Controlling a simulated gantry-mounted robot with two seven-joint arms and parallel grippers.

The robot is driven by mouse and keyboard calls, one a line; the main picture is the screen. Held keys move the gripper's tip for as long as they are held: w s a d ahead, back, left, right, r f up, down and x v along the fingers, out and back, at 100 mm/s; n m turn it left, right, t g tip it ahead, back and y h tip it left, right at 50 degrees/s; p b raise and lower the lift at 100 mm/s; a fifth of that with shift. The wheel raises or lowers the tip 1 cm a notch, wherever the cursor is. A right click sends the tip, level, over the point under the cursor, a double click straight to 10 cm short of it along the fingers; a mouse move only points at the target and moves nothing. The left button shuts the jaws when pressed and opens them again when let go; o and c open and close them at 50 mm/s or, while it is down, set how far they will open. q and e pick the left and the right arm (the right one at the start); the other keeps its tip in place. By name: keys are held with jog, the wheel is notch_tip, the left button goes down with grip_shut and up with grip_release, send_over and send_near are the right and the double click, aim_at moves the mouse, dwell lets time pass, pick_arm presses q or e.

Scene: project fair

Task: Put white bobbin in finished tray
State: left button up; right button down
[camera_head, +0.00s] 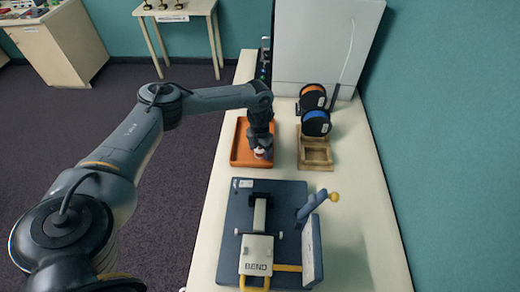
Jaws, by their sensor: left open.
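My left arm reaches in from the left, and my left gripper (262,152) points down over an orange tray (240,150) on the white table. The jaws are open. A small whitish thing (260,154), possibly the white bobbin, shows at the fingertips, low over or in the tray. It is too small and too covered by the gripper to tell whether it touches the tray floor. I cannot read a label that marks the finished tray. My right gripper is out of view.
A wooden stand (316,152) with an orange spool (313,96) and a blue spool (316,123) is right of the tray. A dark blue bending machine (237,222) marked BEND stands in front. A large pale panel (315,45) rises behind. The table's right strip is clear.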

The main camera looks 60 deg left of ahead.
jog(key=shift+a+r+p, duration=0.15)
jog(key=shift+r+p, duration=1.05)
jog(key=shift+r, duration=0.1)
pick_arm(q)
notch_tip(320, 180, up, 12)
jog(key=shift+r, duration=0.2)
jog(key=shift+s, duration=0.1)
jog(key=shift+r, duration=0.1)
